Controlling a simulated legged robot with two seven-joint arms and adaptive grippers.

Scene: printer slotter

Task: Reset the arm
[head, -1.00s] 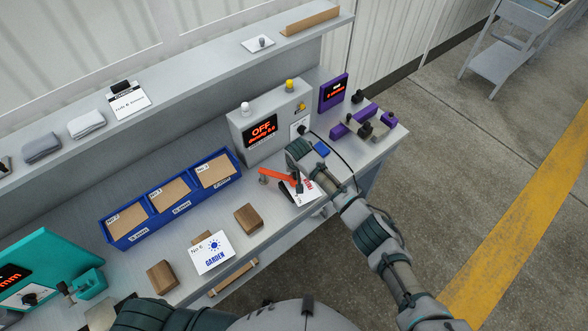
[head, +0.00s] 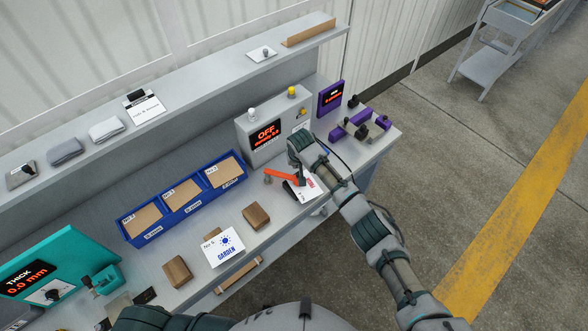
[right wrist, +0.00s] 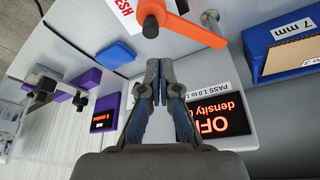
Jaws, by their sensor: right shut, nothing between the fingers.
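My right gripper (right wrist: 160,82) is shut and empty in the right wrist view, fingertips together above the grey bench. In the head view my right arm reaches in from the lower right, and its wrist hangs before the grey box with the OFF display (head: 266,135). The wrist hides my fingers there. An orange lever (head: 284,177) lies just left of the wrist; it also shows beyond my fingertips in the right wrist view (right wrist: 195,30). A white card (head: 308,187) with red print lies beside the lever. Only part of my left arm shows at the bottom left; its gripper is out of view.
A blue three-part tray (head: 186,200), wooden blocks (head: 256,215) and a GARDEN card (head: 224,246) are on the bench. A teal thickness gauge (head: 60,262) stands at left. A purple fixture (head: 358,127) stands right of my wrist.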

